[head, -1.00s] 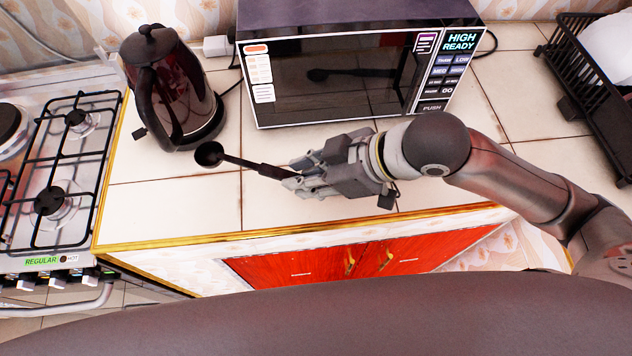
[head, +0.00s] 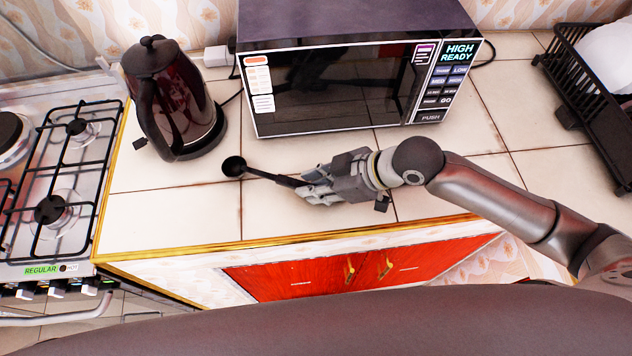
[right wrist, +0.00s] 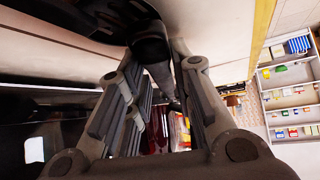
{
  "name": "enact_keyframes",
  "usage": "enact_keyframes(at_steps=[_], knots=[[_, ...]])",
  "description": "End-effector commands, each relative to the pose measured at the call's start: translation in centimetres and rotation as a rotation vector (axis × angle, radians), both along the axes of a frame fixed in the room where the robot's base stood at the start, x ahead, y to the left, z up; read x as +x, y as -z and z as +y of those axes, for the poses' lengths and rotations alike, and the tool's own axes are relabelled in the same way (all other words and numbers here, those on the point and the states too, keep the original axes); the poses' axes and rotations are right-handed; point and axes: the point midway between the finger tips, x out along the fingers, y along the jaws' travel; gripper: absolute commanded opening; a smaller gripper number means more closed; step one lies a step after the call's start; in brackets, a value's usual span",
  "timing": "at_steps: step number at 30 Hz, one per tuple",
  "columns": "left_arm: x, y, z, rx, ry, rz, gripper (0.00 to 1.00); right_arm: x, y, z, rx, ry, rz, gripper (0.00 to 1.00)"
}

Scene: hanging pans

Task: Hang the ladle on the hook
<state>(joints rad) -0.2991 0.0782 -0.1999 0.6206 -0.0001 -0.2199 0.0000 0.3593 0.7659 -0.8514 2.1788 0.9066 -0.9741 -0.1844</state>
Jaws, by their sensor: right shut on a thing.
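The ladle (head: 262,174) is dark, with a small round bowl at its left end and its handle running right into my right gripper (head: 306,189). My right gripper is shut on the handle, in front of the microwave and over the tiled counter. I cannot tell how far the ladle is above the tiles. In the right wrist view a dark handle (right wrist: 159,76) lies between the fingers of my right gripper (right wrist: 160,66). The hook is not in view. My left gripper is not in view.
A microwave (head: 320,90) stands behind the gripper, and a dark kettle (head: 180,105) stands behind and left of the ladle. A gas stove (head: 75,180) is at the left, and a black dish rack (head: 590,105) at the right. The front counter strip (head: 165,215) is clear.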

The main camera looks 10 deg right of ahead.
Motion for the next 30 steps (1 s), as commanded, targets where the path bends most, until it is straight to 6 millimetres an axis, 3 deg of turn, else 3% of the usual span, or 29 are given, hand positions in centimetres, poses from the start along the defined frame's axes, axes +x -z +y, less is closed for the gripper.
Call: enact_keyframes(at_steps=[15,16,21,30], knots=[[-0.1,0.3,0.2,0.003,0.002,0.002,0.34,-0.2,1.6,-0.1,-0.006,-0.001,0.007,0.0],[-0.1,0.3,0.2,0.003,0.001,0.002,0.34,-0.2,1.7,-0.1,-0.008,-0.001,0.009,0.23],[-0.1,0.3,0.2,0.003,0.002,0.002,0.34,-0.3,1.9,-0.2,-0.012,-0.001,0.014,0.44],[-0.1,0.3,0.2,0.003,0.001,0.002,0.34,-0.3,2.0,-0.3,-0.013,0.0,0.016,0.44]])
